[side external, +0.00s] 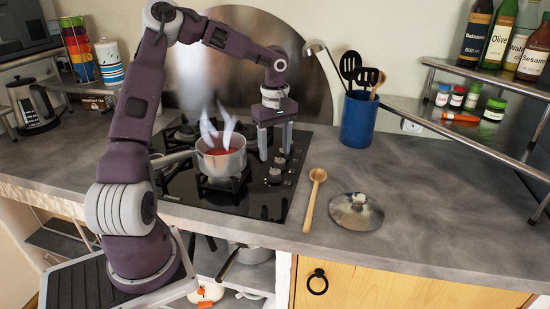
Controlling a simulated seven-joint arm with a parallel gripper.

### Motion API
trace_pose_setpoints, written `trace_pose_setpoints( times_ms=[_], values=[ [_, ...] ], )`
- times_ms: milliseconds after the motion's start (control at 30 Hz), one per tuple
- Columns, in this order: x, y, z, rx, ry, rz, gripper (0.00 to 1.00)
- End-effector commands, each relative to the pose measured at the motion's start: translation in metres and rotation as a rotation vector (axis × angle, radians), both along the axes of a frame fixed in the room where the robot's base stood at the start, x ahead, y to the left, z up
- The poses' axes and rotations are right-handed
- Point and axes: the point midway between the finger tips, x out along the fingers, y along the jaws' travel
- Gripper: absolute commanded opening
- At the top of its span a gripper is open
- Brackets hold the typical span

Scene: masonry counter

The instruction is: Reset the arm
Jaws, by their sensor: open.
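My gripper (274,143) points down over the right part of the black gas hob (232,208), just right of the pot. Its two fingers are apart and nothing shows between them. The rest of my purple arm rises from the front left and bends over the counter. The steel pot (222,163) stands on the hob with red contents in it and pale steam above. Whether the right finger touches a hob knob below cannot be told.
A wooden spoon (313,195) and a steel lid (356,211) lie on the counter (430,215) right of the hob. A blue utensil holder (358,119) stands behind them. A shelf (440,116) with jars and bottles is at right, a kettle (33,106) at left. The right front counter is clear.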

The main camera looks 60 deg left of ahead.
Motion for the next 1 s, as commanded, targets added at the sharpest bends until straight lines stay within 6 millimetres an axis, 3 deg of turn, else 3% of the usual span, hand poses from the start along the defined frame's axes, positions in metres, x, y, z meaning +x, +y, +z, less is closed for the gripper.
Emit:
trace_pose_setpoints(
  times_ms=[267, 367, 400, 467, 500, 567, 633, 667, 733, 800, 900, 1000],
  values=[
    [0.006, 0.002, 0.005, 0.036, -0.026, -0.008, 0.54],
    [0.045, 0.009, 0.039, 0.227, -0.189, -0.076, 0.54],
    [0.067, 0.005, 0.065, 0.324, -0.296, -0.134, 0.54],
    [0.099, -0.015, 0.111, 0.447, -0.467, -0.248, 0.54],
    [0.114, -0.037, 0.142, 0.505, -0.574, -0.338, 0.54],
    [0.125, -0.079, 0.181, 0.557, -0.711, -0.487, 0.54],
    [0.120, -0.138, 0.218, 0.582, -0.834, -0.681, 0.54],
    [0.111, -0.164, 0.229, 0.580, -0.872, -0.770, 0.54],
    [0.075, -0.222, 0.243, 0.559, -0.920, -0.981, 0.54],
    [0.021, -0.266, 0.239, 0.515, -0.899, -1.181, 0.54],
    [-0.070, -0.288, 0.212, 0.450, -0.772, -1.389, 0.54],
    [-0.147, -0.274, 0.179, 0.408, -0.610, -1.488, 0.54]
  ],
)
